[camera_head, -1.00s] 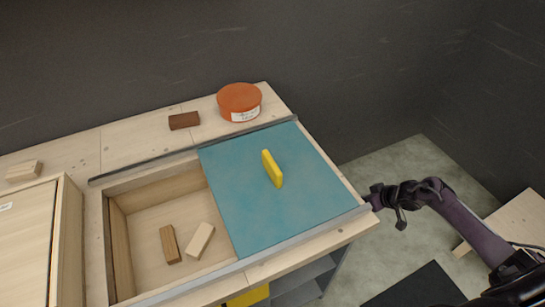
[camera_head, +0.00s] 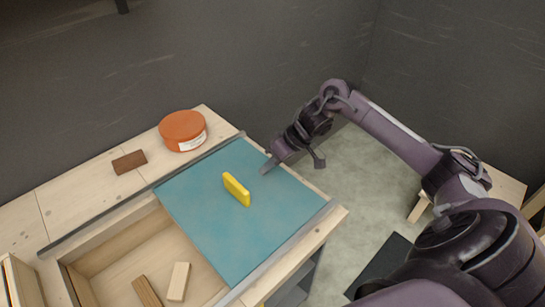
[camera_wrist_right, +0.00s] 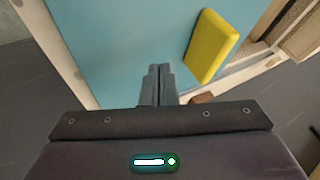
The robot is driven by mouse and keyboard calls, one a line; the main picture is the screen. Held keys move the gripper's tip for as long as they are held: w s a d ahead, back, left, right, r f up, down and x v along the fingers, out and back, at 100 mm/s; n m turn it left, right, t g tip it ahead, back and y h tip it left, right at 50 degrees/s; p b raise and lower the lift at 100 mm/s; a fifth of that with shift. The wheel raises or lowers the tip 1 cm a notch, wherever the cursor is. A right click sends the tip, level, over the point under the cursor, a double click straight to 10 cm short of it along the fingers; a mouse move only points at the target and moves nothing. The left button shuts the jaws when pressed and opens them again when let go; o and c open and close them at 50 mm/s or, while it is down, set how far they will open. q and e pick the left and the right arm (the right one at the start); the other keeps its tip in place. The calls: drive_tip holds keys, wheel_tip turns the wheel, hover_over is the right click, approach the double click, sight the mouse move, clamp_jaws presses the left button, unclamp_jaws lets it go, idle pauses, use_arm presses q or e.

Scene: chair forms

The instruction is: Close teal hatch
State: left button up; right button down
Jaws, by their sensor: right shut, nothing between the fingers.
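The teal hatch (camera_head: 225,215) is a flat sliding panel between two grey rails on the wooden table. It covers the right part of a box opening, and the left part is open. A yellow handle (camera_head: 236,189) stands up from the panel; it also shows in the right wrist view (camera_wrist_right: 211,46). My right gripper (camera_head: 266,168) is shut and empty, with its fingertips over the hatch's far right area, to the right of the handle and apart from it. In the right wrist view its fingers (camera_wrist_right: 159,72) are together above the teal surface. My left gripper is not in view.
Two small wooden blocks (camera_head: 178,281) lie in the open compartment. An orange round tin (camera_head: 183,131) and a brown block (camera_head: 129,162) sit on the table behind the far rail (camera_head: 130,200). A wooden stool (camera_head: 495,190) stands at right on open floor.

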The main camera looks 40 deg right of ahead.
sight(245, 184)
drive_tip(key=x, duration=0.4)
drive_tip(key=shift+a+r, duration=0.15)
drive_tip(key=shift+a, duration=0.05)
drive_tip(key=a, duration=0.1)
drive_tip(key=a+p, duration=0.1)
drive_tip(key=a, duration=0.1)
drive_tip(key=shift+s, duration=0.2)
drive_tip(key=shift+a+p, duration=0.3)
drive_tip(key=shift+a, duration=0.15)
drive_tip(key=shift+s+a+p, duration=0.1)
drive_tip(key=shift+a+p, duration=0.35)
drive_tip(key=a+p, duration=0.2)
drive_tip(key=a, duration=0.2)
drive_tip(key=s+a+p, duration=0.1)
drive_tip(key=a+p, duration=0.2)
drive_tip(key=a, duration=0.2)
drive_tip(key=s+a+p, duration=0.1)
drive_tip(key=a+p, duration=0.1)
drive_tip(key=a, duration=0.3)
drive_tip(key=shift+r, duration=0.3)
drive_tip(key=s+a+p, duration=0.2)
drive_tip(key=a+p, duration=0.1)
drive_tip(key=a, duration=1.3)
drive_tip(key=shift+s+a+f, duration=0.2)
drive_tip(key=shift+s+f, duration=0.05)
drive_tip(key=shift+f, duration=0.15)
